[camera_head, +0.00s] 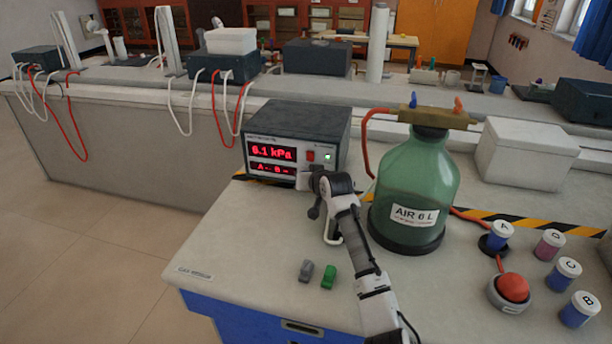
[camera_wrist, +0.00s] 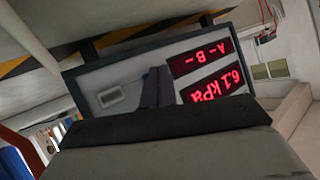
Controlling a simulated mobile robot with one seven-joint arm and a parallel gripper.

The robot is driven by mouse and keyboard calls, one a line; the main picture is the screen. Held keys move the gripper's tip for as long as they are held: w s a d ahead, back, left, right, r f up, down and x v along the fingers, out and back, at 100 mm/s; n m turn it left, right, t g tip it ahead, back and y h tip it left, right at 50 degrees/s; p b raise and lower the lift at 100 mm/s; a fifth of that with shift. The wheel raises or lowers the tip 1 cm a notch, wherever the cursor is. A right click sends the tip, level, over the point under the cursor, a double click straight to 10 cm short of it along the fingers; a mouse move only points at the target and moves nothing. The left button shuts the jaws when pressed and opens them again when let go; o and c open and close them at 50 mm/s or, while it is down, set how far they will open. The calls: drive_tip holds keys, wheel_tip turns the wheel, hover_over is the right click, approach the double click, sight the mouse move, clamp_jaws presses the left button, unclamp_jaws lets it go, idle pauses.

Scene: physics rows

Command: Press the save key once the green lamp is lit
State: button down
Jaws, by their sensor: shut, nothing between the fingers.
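The meter box (camera_head: 297,140) stands on the bench with a red display (camera_head: 272,152) reading 6.1 kPa and a lower row A – B –. Right of it are a red switch (camera_head: 310,155) and a small green lamp (camera_head: 328,156), which looks bright. The wrist view shows the panel (camera_wrist: 135,75) upside down with a small pale framed rectangle (camera_wrist: 110,97), possibly the save key; its label is unreadable. My gripper (camera_head: 303,181) is shut and empty, close to the panel's lower right. Its dark fingers (camera_wrist: 155,88) show beside the rectangle; contact cannot be told.
A green AIR 6 L bottle (camera_head: 416,185) stands right of my arm, with a red hose to its top. A red dome (camera_head: 513,288) and several lettered jars (camera_head: 568,268) are at right. Grey (camera_head: 306,270) and green (camera_head: 328,276) pieces lie in front. The bench's front left is clear.

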drive_tip(key=shift+w+d+r, duration=0.2)
drive_tip(key=shift+w+r, duration=0.1)
drive_tip(key=shift+r, duration=0.2)
idle(0.6)
drive_tip(key=shift+s, duration=0.1)
drive_tip(key=shift+s+a+f+p, duration=0.25)
drive_tip(key=shift+p, duration=0.05)
drive_tip(key=shift+s, duration=0.3)
drive_tip(key=shift+s+a+f, duration=0.1)
drive_tip(key=shift+f, duration=0.05)
drive_tip(key=shift+s+a+p, duration=0.2)
drive_tip(key=shift+s+p, duration=0.1)
drive_tip(key=shift+s, duration=0.5)
drive_tip(key=shift+s+a+p, duration=0.25)
drive_tip(key=shift+s+p, duration=0.05)
drive_tip(key=shift+s, duration=0.5)
drive_tip(key=shift+s+a+p, duration=0.2)
drive_tip(key=shift+s+p, duration=0.1)
drive_tip(key=shift+s, duration=0.5)
